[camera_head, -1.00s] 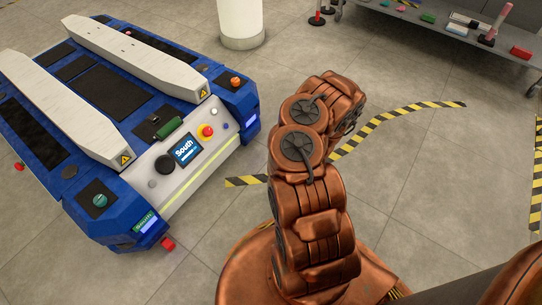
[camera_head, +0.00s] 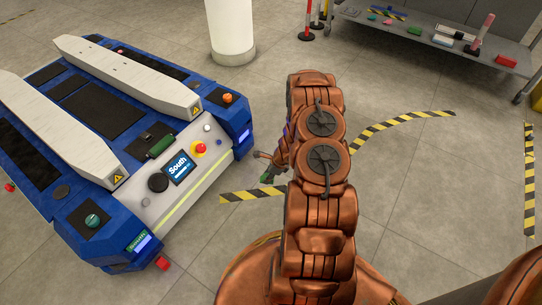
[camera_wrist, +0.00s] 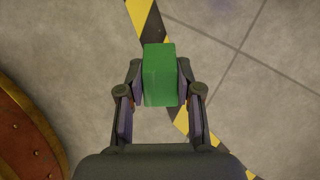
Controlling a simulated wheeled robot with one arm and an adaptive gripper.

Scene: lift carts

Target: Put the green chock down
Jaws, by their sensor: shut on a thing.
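The green chock (camera_wrist: 160,75) is a block between the two fingers of my gripper (camera_wrist: 161,88) in the wrist view. The fingers are shut on its left and right sides. Below it the floor and a yellow-black stripe show; how high it hangs is hard to tell. In the head view a small green part of the chock (camera_head: 266,177) shows just left of my arm, to the right of the blue cart's front. Most of my gripper is hidden behind the arm there.
A blue lift cart (camera_head: 74,216) with two pale rails and a "South" screen (camera_head: 178,168) stands at left. Yellow-black floor tape (camera_head: 400,124) curves past my arm. A shelf (camera_head: 420,38) with small objects is at the back right, and a white pillar (camera_head: 232,35) at the back. Grey floor lies open between.

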